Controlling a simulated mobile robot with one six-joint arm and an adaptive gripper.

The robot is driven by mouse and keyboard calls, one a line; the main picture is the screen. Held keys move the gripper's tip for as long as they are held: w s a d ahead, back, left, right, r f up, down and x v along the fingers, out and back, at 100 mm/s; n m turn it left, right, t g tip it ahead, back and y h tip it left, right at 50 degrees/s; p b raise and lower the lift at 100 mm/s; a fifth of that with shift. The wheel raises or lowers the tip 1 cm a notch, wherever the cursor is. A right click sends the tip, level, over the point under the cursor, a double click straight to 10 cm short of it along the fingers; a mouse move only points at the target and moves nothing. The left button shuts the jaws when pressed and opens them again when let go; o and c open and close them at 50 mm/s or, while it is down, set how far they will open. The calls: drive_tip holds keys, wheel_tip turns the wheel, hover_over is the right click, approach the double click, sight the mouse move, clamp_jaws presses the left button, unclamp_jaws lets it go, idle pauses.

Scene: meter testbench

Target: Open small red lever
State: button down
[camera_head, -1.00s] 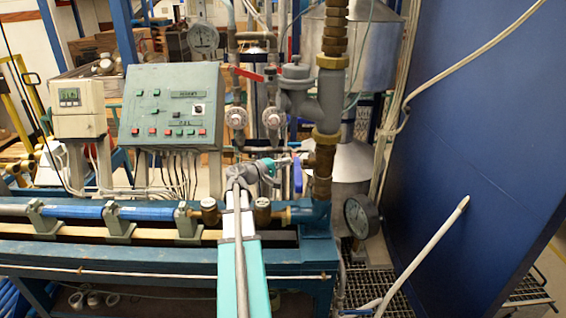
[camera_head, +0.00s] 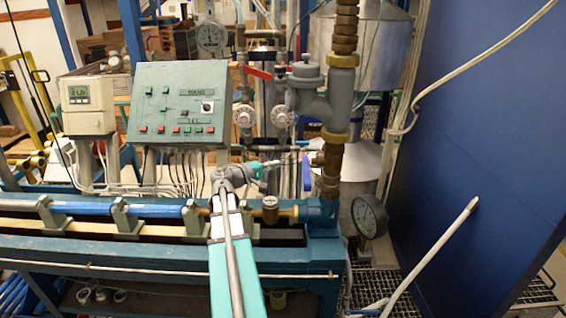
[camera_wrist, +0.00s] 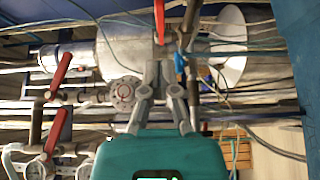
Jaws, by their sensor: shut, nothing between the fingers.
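My gripper (camera_head: 296,159) reaches to the right in front of the piping, low beside the thick vertical pipe. In the wrist view my gripper (camera_wrist: 163,75) has its fingers together with nothing between them. A red lever (camera_head: 254,72) sits on the piping above the two round valves, well above my gripper. The wrist view shows several red levers: one at upper left (camera_wrist: 60,75), one at lower left (camera_wrist: 55,131), and one at the top (camera_wrist: 159,20), just beyond the fingertips. I cannot tell which is the small one. No contact with a lever is clear.
A blue lever (camera_head: 307,173) hangs close to the fingertips. The thick pipe (camera_head: 331,165) stands just right of it. A control box (camera_head: 178,104) is at left, a pressure gauge (camera_head: 369,216) at lower right, and a blue panel (camera_head: 480,150) closes the right side.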

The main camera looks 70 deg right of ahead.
drive_tip(key=shift+s+a+v, duration=0.1)
drive_tip(key=shift+s+v, duration=0.05)
drive_tip(key=shift+v, duration=0.8)
drive_tip(key=shift+s+a+v, duration=0.15)
drive_tip(key=shift+v, duration=0.85)
drive_tip(key=shift+s+a+v, duration=0.1)
drive_tip(key=shift+s+v, duration=0.05)
drive_tip(key=shift+v, duration=0.8)
drive_tip(key=w+a+f+n+t+y, duration=0.25)
drive_tip(key=w+a+f+t, duration=0.35)
drive_tip(key=w+a, duration=0.55)
drive_tip(key=w+a+f+n+t+y, duration=0.1)
drive_tip(key=w+a+f+t+y, duration=0.2)
drive_tip(key=w+a+f, duration=0.9)
drive_tip(key=a+n+t+y, duration=0.2)
drive_tip(key=a+y, duration=0.6)
drive_tip(key=a, duration=2.9)
drive_tip(key=shift+w+f+n+t, duration=0.35)
drive_tip(key=shift+w+n, duration=0.1)
drive_tip(key=shift+n, duration=0.8)
drive_tip(key=shift+a+r, duration=0.15)
wheel_tip(320, 180, up, 11)
drive_tip(key=p, duration=1)
drive_tip(key=shift+f+p, duration=0.25)
drive_tip(key=shift+p, duration=0.1)
